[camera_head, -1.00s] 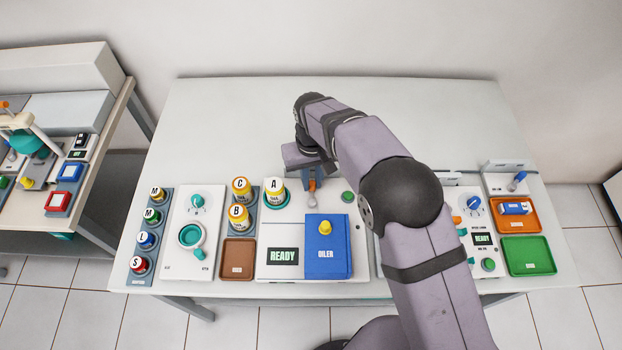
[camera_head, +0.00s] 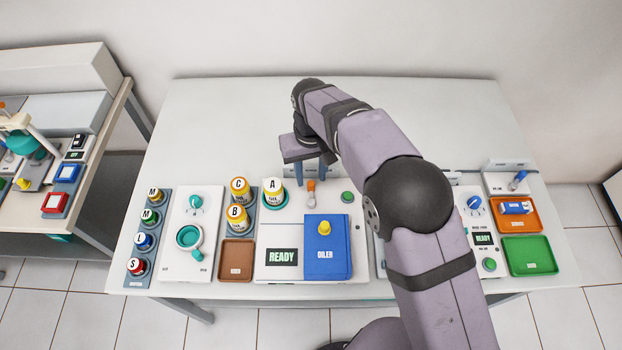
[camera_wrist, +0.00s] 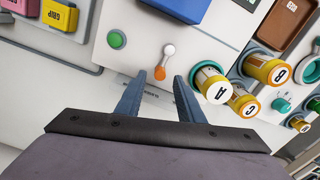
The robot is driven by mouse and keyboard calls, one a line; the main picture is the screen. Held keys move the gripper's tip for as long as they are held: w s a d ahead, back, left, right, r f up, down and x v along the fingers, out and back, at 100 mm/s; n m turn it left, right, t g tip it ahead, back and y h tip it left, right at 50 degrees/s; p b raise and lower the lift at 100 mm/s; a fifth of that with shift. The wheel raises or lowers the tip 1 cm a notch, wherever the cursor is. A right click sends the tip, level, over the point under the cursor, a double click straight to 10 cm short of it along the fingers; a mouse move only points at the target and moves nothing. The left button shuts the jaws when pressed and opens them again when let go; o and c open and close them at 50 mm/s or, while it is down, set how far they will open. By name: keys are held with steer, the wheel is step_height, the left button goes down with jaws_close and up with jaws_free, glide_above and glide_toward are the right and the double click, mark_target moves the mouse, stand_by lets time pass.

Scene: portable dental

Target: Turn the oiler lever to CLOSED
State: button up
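The oiler station is a white panel (camera_head: 263,238) with a READY display and a blue OILER lid (camera_head: 318,262) carrying a yellow knob. Its small lever, with an orange end (camera_head: 311,186), stands behind the lid. In the wrist view the lever (camera_wrist: 161,72) shows with its orange tip toward my gripper and its pale end toward the blue lid. My gripper (camera_wrist: 160,85) is open and empty, with the orange tip just beyond and between its fingertips in that view. In the head view my gripper (camera_head: 311,182) is just behind the lever. No lever position label is readable.
A green button (camera_head: 348,197) sits right of the lever, and bottle A (camera_head: 274,191) stands close on its left. Bottles C (camera_head: 240,189) and B (camera_head: 238,216) stand further left. The back of the table (camera_head: 240,120) is clear.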

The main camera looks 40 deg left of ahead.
mark_target(312, 183)
steer(key=shift+r+b, duration=0.45)
steer(key=shift+r, duration=1.8)
steer(key=shift+w+d, duration=0.1)
steer(key=w+d+r+m, duration=0.15)
steer(key=w+d, duration=0.25)
steer(key=d, duration=0.4)
steer(key=w+d+m, duration=0.2)
steer(key=w+d, duration=0.2)
steer(key=d, duration=0.4)
steer(key=w+d+r+m, duration=0.15)
steer(key=w+d, duration=0.25)
steer(key=d, duration=0.4)
steer(key=s+d+f+m, duration=0.1)
steer(key=s+d+m, duration=0.2)
steer(key=d, duration=0.9)
steer(key=s+d+f+m, duration=0.2)
steer(key=s+d+m, duration=0.2)
steer(key=s+d, duration=0.6)
steer(key=d, duration=0.3)
steer(key=shift+f, duration=0.15)
